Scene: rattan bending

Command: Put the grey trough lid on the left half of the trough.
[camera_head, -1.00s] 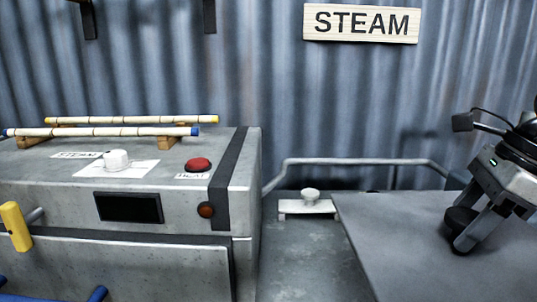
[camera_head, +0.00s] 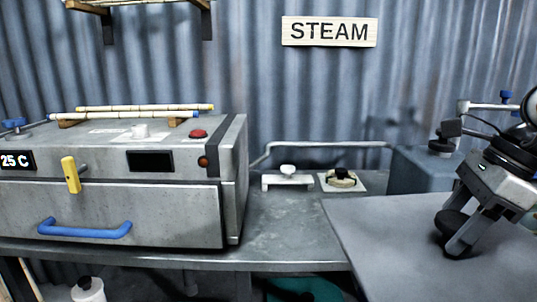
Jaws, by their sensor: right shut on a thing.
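The grey trough lid (camera_head: 400,250) is a broad flat plate at the lower right, close to me. My right gripper (camera_head: 457,236) comes in from the right and is shut on the lid by a dark round part on its top, partly hidden by the fingers. The lid looks level. It hides what lies under it, and I cannot make out the trough for certain. A blue-grey box (camera_head: 412,165) stands behind the lid, partly covered by my right arm. My left gripper is not in view.
A grey steam box (camera_head: 110,215) with a blue handle (camera_head: 85,229) and yellow lever (camera_head: 70,175) fills the left. Two rattan poles (camera_head: 125,115) rest on top. A white knobbed piece (camera_head: 288,178) and a square plate (camera_head: 342,181) lie on the bench (camera_head: 280,220).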

